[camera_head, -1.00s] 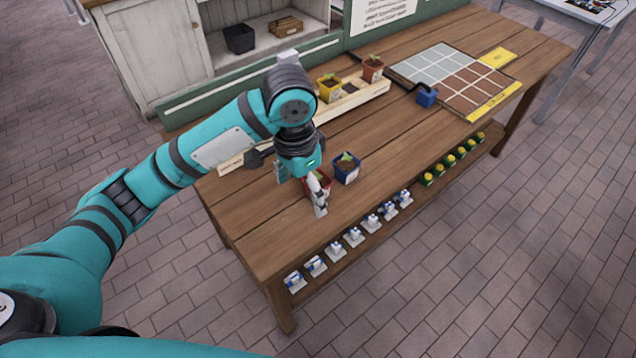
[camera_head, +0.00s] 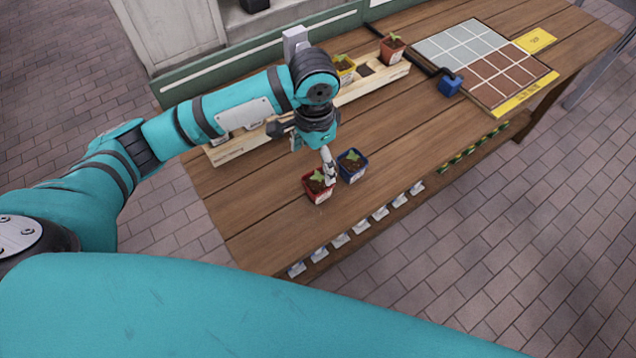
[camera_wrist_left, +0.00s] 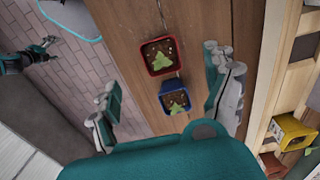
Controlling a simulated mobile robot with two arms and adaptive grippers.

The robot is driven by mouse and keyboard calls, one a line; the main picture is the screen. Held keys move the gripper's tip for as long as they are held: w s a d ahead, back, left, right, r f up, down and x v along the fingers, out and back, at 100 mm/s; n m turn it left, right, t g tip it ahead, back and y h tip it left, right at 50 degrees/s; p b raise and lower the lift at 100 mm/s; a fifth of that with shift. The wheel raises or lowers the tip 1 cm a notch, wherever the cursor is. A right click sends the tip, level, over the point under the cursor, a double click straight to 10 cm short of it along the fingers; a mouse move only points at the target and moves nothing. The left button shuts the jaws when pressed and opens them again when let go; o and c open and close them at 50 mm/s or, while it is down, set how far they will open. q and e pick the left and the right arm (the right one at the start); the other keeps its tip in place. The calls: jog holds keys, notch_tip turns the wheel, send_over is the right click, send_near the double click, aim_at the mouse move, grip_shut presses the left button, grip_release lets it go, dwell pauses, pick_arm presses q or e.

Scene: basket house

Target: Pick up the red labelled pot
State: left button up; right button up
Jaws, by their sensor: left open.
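The red pot (camera_head: 318,188) with a white label, soil and a small green seedling stands upright on the wooden table near its front edge. In the left wrist view the red pot (camera_wrist_left: 160,57) lies beyond the blue pot (camera_wrist_left: 177,100). The blue pot (camera_head: 352,167) stands just behind and right of it in the head view. My left gripper (camera_head: 329,170) is open and empty, above and close to the two pots. In the left wrist view its fingers (camera_wrist_left: 166,100) are spread on either side of the blue pot. My right gripper is not seen in the head view.
A wooden rack holds a yellow pot (camera_head: 345,68) and a terracotta pot (camera_head: 392,47). White-labelled items sit on the shelf below. The front right tabletop is clear.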

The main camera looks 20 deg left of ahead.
aim_at(318, 180)
pick_arm(q)
jog(key=f, duration=0.3)
jog(key=shift+w+f, duration=0.2)
jog(key=shift+f, duration=0.05)
jog(key=shift+f+p, duration=0.3)
jog(key=shift+f, duration=0.55)
jog(key=f, duration=0.2)
jog(key=f+p, duration=0.1)
jog(key=f, duration=0.1)
jog(key=shift+w+d+f, duration=0.1)
jog(key=shift+d+f, duration=0.1)
jog(key=shift+f, duration=0.25)
jog(key=shift+r, duration=0.1)
jog(key=c, duration=1.7)
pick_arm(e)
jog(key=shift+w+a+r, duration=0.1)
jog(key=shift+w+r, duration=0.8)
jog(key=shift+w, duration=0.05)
